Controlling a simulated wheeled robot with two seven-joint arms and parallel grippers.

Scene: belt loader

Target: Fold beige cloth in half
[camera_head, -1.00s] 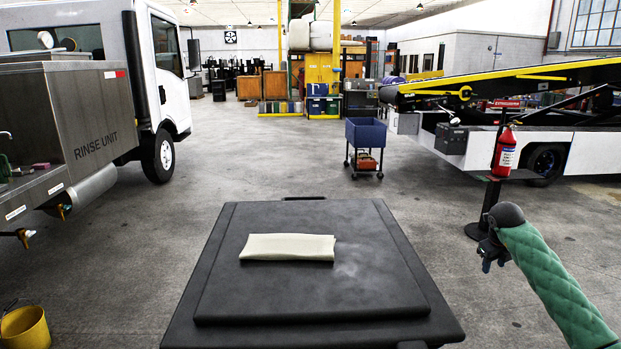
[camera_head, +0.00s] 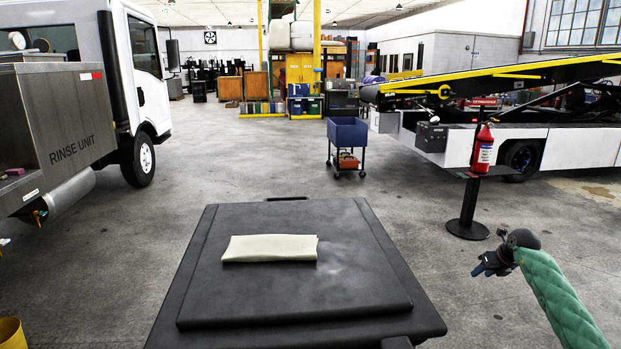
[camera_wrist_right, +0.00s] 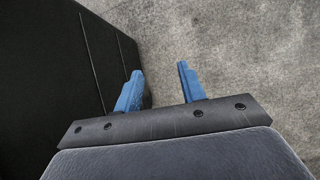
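The beige cloth (camera_head: 270,248) lies flat on the black table top (camera_head: 240,298) in the head view, left of its middle. It is a narrow rectangle, wider than deep, and looks folded, with its edges close together. My right gripper (camera_head: 480,271) is off the right side of the table, well apart from the cloth. In the right wrist view its two blue fingers (camera_wrist_right: 158,82) are spread with nothing between them. The cloth does not show in that view. My left gripper is not in view.
The table's dark side (camera_wrist_right: 60,70) is left of the fingers in the wrist view, with concrete floor beyond. A fire extinguisher on a stand (camera_head: 483,150), a blue cart (camera_head: 347,135) and a rinse unit truck (camera_head: 70,130) stand around. Floor around the table is open.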

